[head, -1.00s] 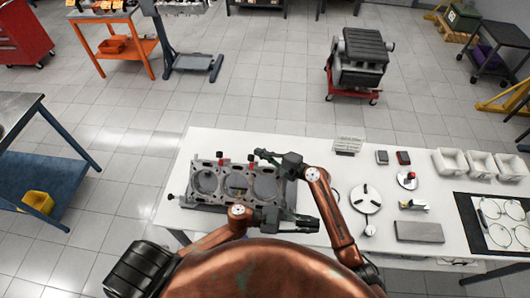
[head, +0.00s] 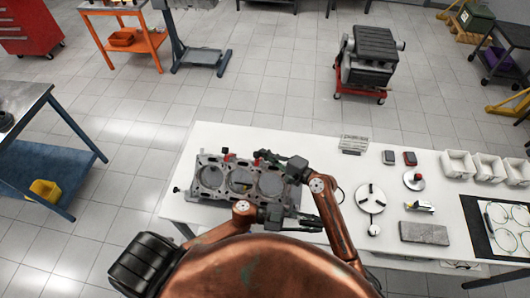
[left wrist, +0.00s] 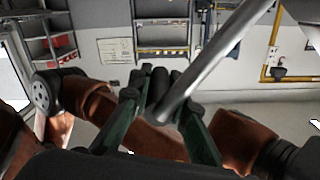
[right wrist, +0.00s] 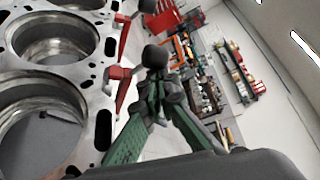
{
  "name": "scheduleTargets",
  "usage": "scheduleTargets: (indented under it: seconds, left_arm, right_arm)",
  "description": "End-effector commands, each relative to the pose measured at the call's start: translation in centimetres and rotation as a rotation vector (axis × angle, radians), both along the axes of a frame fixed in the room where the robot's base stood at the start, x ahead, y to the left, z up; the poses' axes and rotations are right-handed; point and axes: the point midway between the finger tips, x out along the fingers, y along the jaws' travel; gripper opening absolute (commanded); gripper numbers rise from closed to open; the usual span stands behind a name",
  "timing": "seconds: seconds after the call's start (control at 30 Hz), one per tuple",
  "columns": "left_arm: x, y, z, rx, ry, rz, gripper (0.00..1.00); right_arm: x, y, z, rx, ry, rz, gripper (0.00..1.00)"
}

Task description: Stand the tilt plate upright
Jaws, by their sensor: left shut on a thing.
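A grey engine block (head: 243,178) with round bores lies on the left part of the white table, bores facing up. The tilt plate cannot be told apart from the block and its mounting here. My left gripper (head: 318,224) is at the block's near right corner. In the left wrist view it (left wrist: 160,95) is shut on a slanting silver bar (left wrist: 225,50). My right gripper (head: 260,155) is at the block's far edge. In the right wrist view its fingers (right wrist: 162,88) are drawn together beside a red clamp (right wrist: 120,85) and a dark round knob (right wrist: 154,57).
To the right on the table (head: 330,160) stand a round plate (head: 370,198), a grey slab (head: 424,233), white bins (head: 458,163) and a dark mat with rings. An engine on a red stand (head: 365,65) is on the floor behind.

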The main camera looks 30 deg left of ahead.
Motion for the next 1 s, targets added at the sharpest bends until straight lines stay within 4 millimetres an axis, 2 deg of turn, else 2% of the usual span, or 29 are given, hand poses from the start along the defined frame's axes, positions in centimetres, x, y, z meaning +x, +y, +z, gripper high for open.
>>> scheduleTargets:
  seconds: [0.03,0.17,0.2,0.43,0.77,0.87,1.0]
  left_arm:
    - [0.7,0.3,0.4,-0.003,-0.003,0.015,0.0]
    - [0.8,0.4,0.5,-0.004,-0.006,0.019,0.0]
    - [0.9,0.4,0.6,-0.005,-0.006,0.02,0.19]
    - [0.8,0.4,0.6,-0.006,-0.006,0.018,0.34]
    - [0.6,0.4,0.5,-0.004,-0.005,0.014,0.34]
    - [0.4,1.1,0.4,-0.002,-0.004,0.014,0.34]
    - [-0.4,3.3,0.3,0.0,-0.003,0.013,0.34]
  right_arm:
    - [-0.5,0.4,0.3,0.003,0.002,0.013,0.0]
    - [-0.6,0.5,0.3,0.004,0.004,0.015,0.0]
    - [-0.6,0.5,0.3,0.004,0.004,0.015,0.0]
    - [-0.7,0.6,0.4,0.006,0.004,0.018,0.0]
    - [-0.6,0.6,0.4,0.005,0.004,0.016,0.0]
    - [-0.6,0.5,0.3,0.005,0.003,0.015,0.0]
    - [-0.5,0.5,0.3,0.005,0.003,0.014,0.0]
